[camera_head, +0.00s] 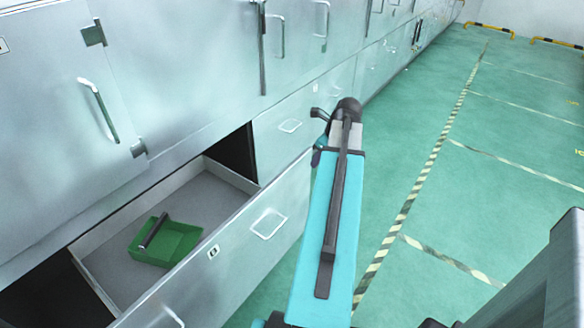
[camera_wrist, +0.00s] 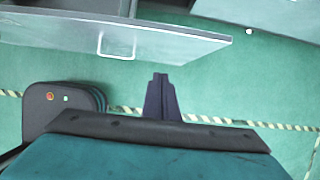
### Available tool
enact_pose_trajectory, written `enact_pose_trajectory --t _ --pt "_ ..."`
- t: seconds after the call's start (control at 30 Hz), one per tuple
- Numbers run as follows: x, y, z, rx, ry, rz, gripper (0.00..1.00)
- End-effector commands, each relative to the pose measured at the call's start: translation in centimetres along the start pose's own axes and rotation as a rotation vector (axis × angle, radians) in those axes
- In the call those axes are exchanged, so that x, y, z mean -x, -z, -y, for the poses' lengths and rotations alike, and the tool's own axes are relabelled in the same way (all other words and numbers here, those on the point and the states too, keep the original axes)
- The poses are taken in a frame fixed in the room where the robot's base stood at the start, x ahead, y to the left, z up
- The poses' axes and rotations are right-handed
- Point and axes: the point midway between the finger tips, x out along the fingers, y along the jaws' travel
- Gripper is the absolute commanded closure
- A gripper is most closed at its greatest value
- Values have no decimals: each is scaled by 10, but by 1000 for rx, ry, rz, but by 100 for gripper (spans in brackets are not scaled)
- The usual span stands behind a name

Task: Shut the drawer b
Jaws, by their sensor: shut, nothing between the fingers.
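A grey drawer (camera_head: 254,235) stands pulled out from the lower row of the metal cabinets. Its front has a pale bar handle and a small label that is too small to read for sure. The drawer front also shows in the wrist view (camera_wrist: 165,45), at the top, with its handle (camera_wrist: 117,46). My gripper (camera_wrist: 161,78) is shut and empty, apart from the drawer front and below it in the wrist view. In the head view my arm stands to the right of the drawer front and largely hides the gripper.
A green open box (camera_head: 165,243) with a dark handle lies inside the drawer. A closed drawer (camera_head: 290,125) is behind it along the row. Cabinet doors (camera_head: 60,130) rise above. Green floor (camera_head: 420,190) with striped lines is clear to the right.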

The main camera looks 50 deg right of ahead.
Motion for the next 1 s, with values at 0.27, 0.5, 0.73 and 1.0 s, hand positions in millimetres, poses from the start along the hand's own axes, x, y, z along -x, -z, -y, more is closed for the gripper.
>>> enact_pose_trajectory --t 0.27,0.5,0.73,1.0 --pt "1 2 1 -4 1 0 100" --pt "2 6 4 -10 4 0 100" --pt "-6 7 6 -13 4 0 100" --pt "-32 8 6 -13 3 -1 100"
